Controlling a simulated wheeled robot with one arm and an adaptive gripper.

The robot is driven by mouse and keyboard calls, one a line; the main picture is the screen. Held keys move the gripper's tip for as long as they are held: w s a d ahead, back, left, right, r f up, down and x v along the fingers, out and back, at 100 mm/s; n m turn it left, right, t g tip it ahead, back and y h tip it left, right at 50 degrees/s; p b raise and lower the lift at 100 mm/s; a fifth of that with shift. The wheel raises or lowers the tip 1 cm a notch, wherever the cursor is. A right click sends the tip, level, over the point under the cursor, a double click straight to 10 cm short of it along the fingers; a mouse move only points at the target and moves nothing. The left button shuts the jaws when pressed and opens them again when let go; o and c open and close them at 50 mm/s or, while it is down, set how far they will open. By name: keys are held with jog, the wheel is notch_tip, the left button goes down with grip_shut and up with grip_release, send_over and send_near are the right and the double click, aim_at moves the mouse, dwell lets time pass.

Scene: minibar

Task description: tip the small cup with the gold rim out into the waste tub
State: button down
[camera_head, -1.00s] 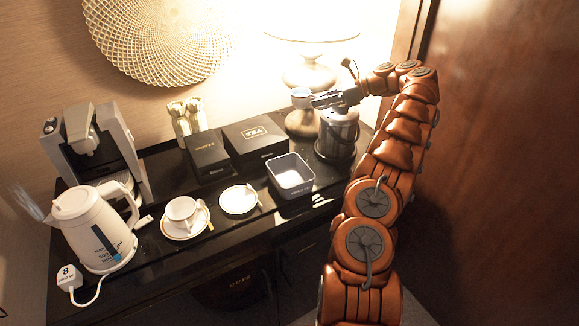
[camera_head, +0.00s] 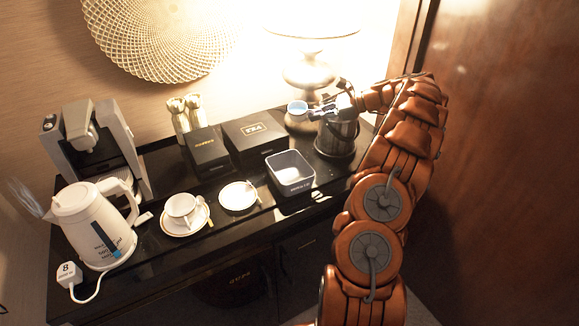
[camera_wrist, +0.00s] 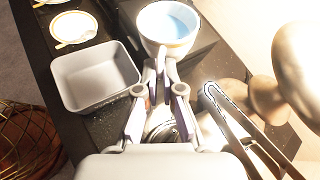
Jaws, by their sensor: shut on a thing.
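My gripper (camera_wrist: 165,75) is shut on the small cup (camera_wrist: 168,30), whose gold rim and pale bluish contents show in the wrist view. The cup looks about upright. In the head view the cup (camera_head: 297,109) is held in the air at the back right of the counter, near the lamp base and the metal bucket. The waste tub, a grey square open tub (camera_head: 291,185) with a small label, stands on the counter to the front and left of the cup. In the wrist view the tub (camera_wrist: 95,103) lies left of the cup, apart from it.
A metal bucket (camera_head: 337,138) stands under my gripper, with tongs (camera_wrist: 235,128) beside my fingers. A lamp (camera_head: 306,72) is behind. Black boxes (camera_head: 254,135), a saucer (camera_head: 238,195), another cup (camera_head: 181,206) and a kettle (camera_head: 90,222) stand leftward. A wire basket (camera_wrist: 25,140) is below.

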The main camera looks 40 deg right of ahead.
notch_tip(320, 180, down, 8)
jog(key=s+a+n+t+h, duration=0.1)
jog(key=a, duration=0.1)
jog(key=shift+s+n, duration=0.35)
jog(key=shift+n, duration=0.05)
dwell(0.9)
jog(key=shift+s+a+r+n+t+h, duration=0.2)
jog(key=shift+s+a+n+t+h, duration=0.2)
jog(key=shift+a+h, duration=0.1)
dwell(0.6)
jog(key=shift+s+a+f+n+t, duration=0.2)
jog(key=shift+f+n+t, duration=0.2)
jog(key=shift+f+t, duration=0.1)
dwell(0.9)
jog(key=shift+r+h, duration=0.15)
jog(key=shift+h, duration=0.25)
jog(key=shift+r+n+t+b, duration=0.15)
jog(key=shift+n+t+b, duration=0.35)
jog(key=shift+b, duration=0.25)
jog(key=shift+s+a+f+n+t+h+b, duration=0.15)
jog(key=shift+f+n+t+h+b, duration=0.35)
jog(key=shift+b, duration=1.8)
jog(key=shift+s+a+r+n+t+b, duration=0.1)
jog(key=shift+n+t+b, duration=0.2)
jog(key=shift+b, duration=1.05)
